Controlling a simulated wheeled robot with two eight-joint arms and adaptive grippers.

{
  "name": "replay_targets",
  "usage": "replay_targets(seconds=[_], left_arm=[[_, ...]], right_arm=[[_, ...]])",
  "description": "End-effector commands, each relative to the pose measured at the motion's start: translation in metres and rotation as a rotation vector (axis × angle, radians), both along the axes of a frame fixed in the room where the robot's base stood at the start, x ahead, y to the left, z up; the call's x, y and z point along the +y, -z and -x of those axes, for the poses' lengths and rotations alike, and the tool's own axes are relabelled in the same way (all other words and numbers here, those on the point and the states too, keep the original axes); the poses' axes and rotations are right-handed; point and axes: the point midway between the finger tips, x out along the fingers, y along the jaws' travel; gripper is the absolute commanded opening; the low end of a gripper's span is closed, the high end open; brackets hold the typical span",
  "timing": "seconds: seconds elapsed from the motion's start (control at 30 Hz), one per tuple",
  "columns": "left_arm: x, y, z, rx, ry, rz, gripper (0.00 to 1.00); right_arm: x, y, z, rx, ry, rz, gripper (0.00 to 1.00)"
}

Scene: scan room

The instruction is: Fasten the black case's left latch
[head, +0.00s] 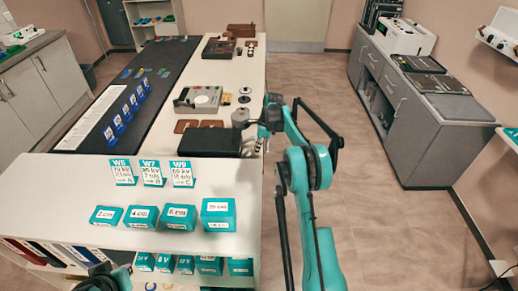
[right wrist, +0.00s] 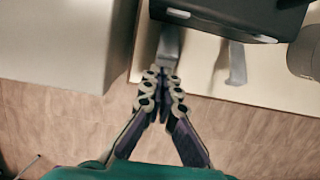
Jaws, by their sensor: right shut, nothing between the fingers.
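The black case (head: 208,141) lies on the white table in the head view. Its lower edge shows at the top of the right wrist view (right wrist: 235,14), with a small pale latch piece (right wrist: 179,13) at the left and another (right wrist: 263,39) at the right. Grey strips (right wrist: 237,64) lie below both; I cannot tell whether they are latch parts or shadows. My right gripper (right wrist: 164,72) is shut and empty, below the left latch piece and apart from it. In the head view it is small (head: 258,146), beside the case's right edge. My left gripper is not visible.
A grey rounded object (head: 240,117) stands at the case's far right corner. The near white counter (head: 100,225) carries teal boxes (head: 178,216) and signs. A grey device (head: 199,98) sits behind the case. The floor right of the table is clear.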

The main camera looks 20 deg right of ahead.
Motion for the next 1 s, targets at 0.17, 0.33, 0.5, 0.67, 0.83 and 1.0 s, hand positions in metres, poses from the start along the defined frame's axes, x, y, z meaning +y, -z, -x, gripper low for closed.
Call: replay_targets(seconds=[0.17,0.33,0.5,0.67,0.83,1.0], left_arm=[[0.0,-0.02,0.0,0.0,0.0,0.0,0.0],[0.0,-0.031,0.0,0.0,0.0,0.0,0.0],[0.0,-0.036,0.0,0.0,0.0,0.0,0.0],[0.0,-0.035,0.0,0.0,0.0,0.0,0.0],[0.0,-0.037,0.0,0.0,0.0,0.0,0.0],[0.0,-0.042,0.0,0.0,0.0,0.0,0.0]], right_arm=[[0.013,-0.015,-0.006,0.074,-0.006,0.153,0.0],[0.022,-0.021,-0.01,0.139,-0.006,0.289,0.0],[0.025,-0.024,-0.012,0.173,0.001,0.354,0.0],[0.025,-0.022,-0.012,0.172,0.0,0.352,0.0],[0.025,-0.026,-0.012,0.171,0.0,0.352,0.0],[0.025,-0.034,-0.012,0.171,0.0,0.351,0.0]])
